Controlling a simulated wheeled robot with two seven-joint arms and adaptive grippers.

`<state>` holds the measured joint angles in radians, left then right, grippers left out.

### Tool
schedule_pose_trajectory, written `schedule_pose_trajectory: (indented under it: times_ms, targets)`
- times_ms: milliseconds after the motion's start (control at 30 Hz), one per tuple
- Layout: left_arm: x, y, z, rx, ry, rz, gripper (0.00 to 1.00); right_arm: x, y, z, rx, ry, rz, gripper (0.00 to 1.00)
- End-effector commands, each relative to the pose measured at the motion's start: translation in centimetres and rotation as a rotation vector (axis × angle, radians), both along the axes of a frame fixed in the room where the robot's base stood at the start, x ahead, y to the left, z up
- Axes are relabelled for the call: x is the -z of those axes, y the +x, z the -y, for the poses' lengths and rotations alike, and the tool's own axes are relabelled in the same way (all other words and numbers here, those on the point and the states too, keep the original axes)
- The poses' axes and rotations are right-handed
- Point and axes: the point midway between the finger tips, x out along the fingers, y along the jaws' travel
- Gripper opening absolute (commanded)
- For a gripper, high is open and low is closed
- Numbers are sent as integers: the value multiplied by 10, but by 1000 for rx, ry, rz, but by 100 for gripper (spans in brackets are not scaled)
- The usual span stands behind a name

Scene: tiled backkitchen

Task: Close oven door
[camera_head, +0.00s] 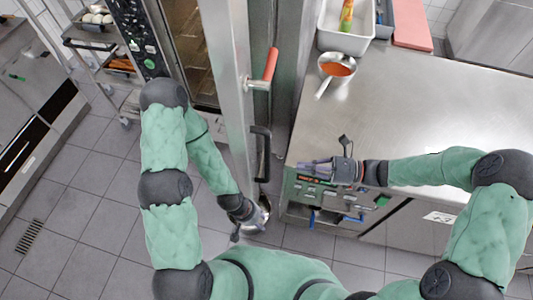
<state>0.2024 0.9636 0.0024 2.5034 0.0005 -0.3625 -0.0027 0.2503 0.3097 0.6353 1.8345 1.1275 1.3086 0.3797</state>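The oven door (229,85) stands open, seen nearly edge-on as a tall steel panel. It carries a red-tipped handle (264,72) and a black handle (262,150) on its right side. The oven (190,45) shows its lit interior and racks left of the door. My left gripper (262,213) is low, near the door's near end below the black handle. Its fingers are small and partly hidden, so contact and opening are unclear. My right gripper (314,170) is at the counter's left front corner, right of the door and apart from it; its finger opening is unclear.
A steel counter (430,100) fills the right, with a pan of orange food (336,70), a white bin (345,38) and a red board (411,25). A rack trolley (95,40) stands at upper left. Tiled floor (100,190) is clear at lower left.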

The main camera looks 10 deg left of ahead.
Motion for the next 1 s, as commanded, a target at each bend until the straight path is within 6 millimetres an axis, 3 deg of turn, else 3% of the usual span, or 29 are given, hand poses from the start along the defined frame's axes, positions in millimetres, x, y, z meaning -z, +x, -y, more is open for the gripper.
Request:
schedule_pose_trajectory:
  times_ms: [100,267,800,1000]
  targets:
    - [-2,0,0,0,0,0,40,-16,6,1,17,46,-4,0]
    - [0,0,0,0,0,0,40,-17,6,-11,16,54,-6,0]
    - [12,0,0,0,0,0,40,-16,-1,-106,13,50,-3,0]
    - [16,0,0,0,0,0,40,-16,-1,-130,15,51,-4,0]
